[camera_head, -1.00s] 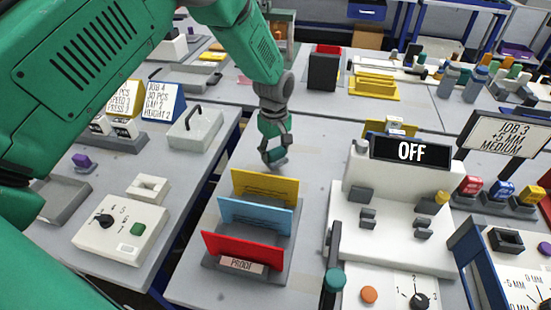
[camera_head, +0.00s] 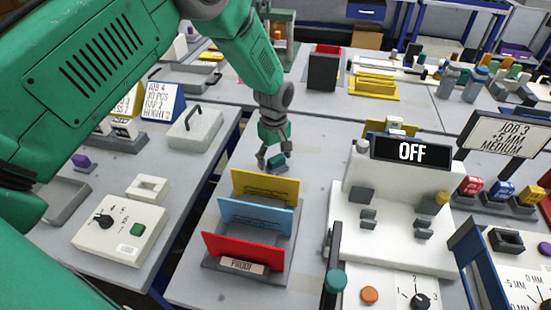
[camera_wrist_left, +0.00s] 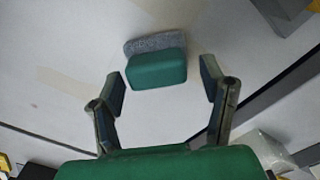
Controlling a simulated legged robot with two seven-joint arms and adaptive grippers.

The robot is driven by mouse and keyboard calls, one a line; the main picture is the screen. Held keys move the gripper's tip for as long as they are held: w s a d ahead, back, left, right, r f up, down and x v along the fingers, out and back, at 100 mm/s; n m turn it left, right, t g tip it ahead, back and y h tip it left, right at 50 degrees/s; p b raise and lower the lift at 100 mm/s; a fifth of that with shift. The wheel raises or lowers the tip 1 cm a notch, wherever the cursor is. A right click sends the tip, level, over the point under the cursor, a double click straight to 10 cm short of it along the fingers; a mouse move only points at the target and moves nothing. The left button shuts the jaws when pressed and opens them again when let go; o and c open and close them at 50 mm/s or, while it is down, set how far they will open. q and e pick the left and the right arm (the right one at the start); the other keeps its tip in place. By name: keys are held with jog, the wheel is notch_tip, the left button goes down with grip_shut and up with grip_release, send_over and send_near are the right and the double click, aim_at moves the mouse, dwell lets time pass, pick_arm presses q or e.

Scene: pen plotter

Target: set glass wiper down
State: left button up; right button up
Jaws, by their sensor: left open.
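The glass wiper, a green block with a grey speckled pad along one long side, lies on the grey table behind the yellow plate. It shows in the left wrist view (camera_wrist_left: 157,70) and, small and partly covered by fingers, in the head view (camera_head: 278,161). My left gripper (camera_head: 273,157) is open just above it. In the left wrist view its fingers (camera_wrist_left: 163,84) stand apart on either side of the wiper, with a clear gap to each side. My right gripper is in neither view.
A rack with yellow (camera_head: 265,187), blue and red (camera_head: 243,251) plates stands just in front of the wiper. A handled grey box (camera_head: 195,128) sits on the left table. Bare tabletop lies around the wiper.

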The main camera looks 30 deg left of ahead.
aim_at(275, 156)
pick_arm(q)
notch_tip(275, 156, up, 12)
jog(key=shift+f, duration=0.2)
jog(key=shift+r, duration=0.1)
dwell(0.4)
